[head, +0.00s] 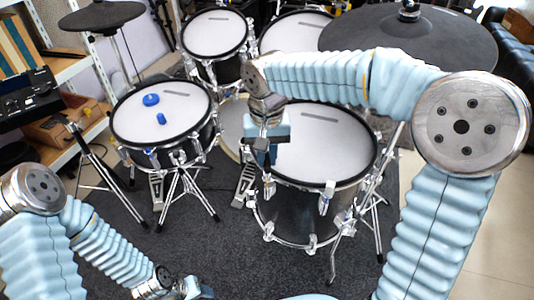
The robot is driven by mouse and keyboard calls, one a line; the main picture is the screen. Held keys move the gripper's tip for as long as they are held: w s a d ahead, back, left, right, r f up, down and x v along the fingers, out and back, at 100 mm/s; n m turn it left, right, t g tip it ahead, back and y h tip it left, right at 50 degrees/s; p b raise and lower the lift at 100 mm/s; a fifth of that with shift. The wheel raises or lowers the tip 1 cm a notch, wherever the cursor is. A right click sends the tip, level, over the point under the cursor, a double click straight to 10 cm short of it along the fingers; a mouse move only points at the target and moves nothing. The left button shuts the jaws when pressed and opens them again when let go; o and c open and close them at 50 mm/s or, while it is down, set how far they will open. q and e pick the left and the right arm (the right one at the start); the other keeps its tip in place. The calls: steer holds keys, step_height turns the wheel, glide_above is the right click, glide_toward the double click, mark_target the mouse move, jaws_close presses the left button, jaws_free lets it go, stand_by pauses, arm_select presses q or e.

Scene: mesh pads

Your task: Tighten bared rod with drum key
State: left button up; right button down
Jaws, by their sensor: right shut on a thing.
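My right gripper (267,160) points down at the left rim of the large floor drum (330,145). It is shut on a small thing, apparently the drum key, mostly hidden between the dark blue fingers. Just below the fingers a rod and lug (269,188) show at the drum's left edge. I cannot tell whether the key sits on the rod or is just above it. Another rod fitting (326,197) shows at the drum's front. My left gripper (195,291) is low at the bottom edge, partly cut off, and its jaws are unclear.
A snare-like pad (185,122) at the left carries a blue disc (151,99) and a small blue cylinder (161,118). More pads and a large dark cymbal (450,45) stand behind. Stand legs and pedals crowd the dark carpet (215,255). A shelf (75,75) is at the left.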

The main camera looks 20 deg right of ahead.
steer(key=m, duration=0.7)
steer(key=shift+a, duration=0.1)
steer(key=shift+r+n+p, duration=0.1)
steer(key=shift+n+p, duration=0.25)
steer(key=shift+n, duration=0.55)
steer(key=shift+r+p, duration=1)
steer(key=shift+r, duration=0.5)
